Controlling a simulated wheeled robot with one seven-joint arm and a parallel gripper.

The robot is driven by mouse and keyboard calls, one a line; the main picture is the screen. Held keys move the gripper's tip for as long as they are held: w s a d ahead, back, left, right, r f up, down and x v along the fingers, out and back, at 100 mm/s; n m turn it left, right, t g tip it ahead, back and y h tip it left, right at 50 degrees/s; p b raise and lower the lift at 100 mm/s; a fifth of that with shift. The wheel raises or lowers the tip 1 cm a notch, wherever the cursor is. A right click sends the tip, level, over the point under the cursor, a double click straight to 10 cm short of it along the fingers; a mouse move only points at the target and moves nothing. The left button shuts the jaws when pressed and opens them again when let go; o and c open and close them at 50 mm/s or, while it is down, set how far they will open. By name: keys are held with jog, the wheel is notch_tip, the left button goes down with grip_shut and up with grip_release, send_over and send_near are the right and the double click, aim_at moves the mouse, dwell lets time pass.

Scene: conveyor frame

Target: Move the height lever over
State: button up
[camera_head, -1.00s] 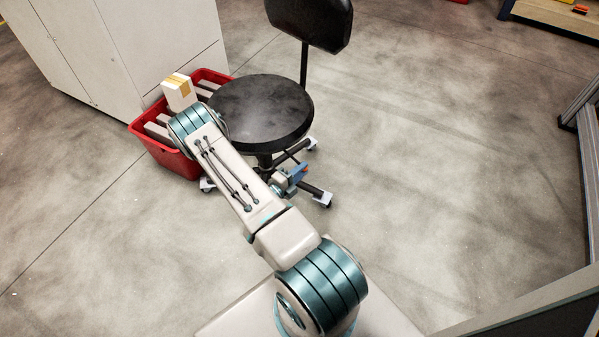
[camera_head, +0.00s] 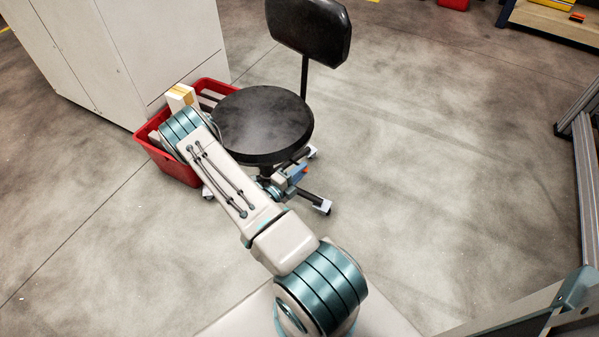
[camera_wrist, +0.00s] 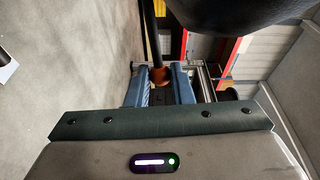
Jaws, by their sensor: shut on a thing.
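A black office chair has a round seat (camera_head: 264,124) and stands in the middle of the head view. Its height lever (camera_wrist: 154,35) is a dark rod with an orange end, below the dark seat edge in the wrist view. My gripper (camera_wrist: 160,76) is shut on the lever's orange end, with one blue finger on each side. In the head view my gripper (camera_head: 296,174) shows small and partly hidden just under the seat's right front edge. The lever's pivot is hidden under the seat.
A red crate (camera_head: 176,168) with pale boxes stands left of the chair, partly behind my arm. A white cabinet (camera_head: 140,55) is behind it. The chair's wheeled foot (camera_head: 320,206) sticks out at the front right. Floor (camera_head: 430,170) to the right is clear.

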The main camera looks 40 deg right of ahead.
jog(key=shift+s, duration=0.1)
jog(key=r+p, duration=0.2)
jog(key=r, duration=0.1)
jog(key=shift+w+r+p, duration=0.25)
jog(key=shift+w+p, duration=0.05)
jog(key=shift+w, duration=0.05)
jog(key=o, duration=0.8)
jog(key=shift+d, duration=0.1)
jog(key=shift+o, duration=0.2)
jog(key=s+a+p, duration=0.1)
jog(key=a+p, duration=0.1)
jog(key=a, duration=1.2)
jog(key=shift+s, duration=0.35)
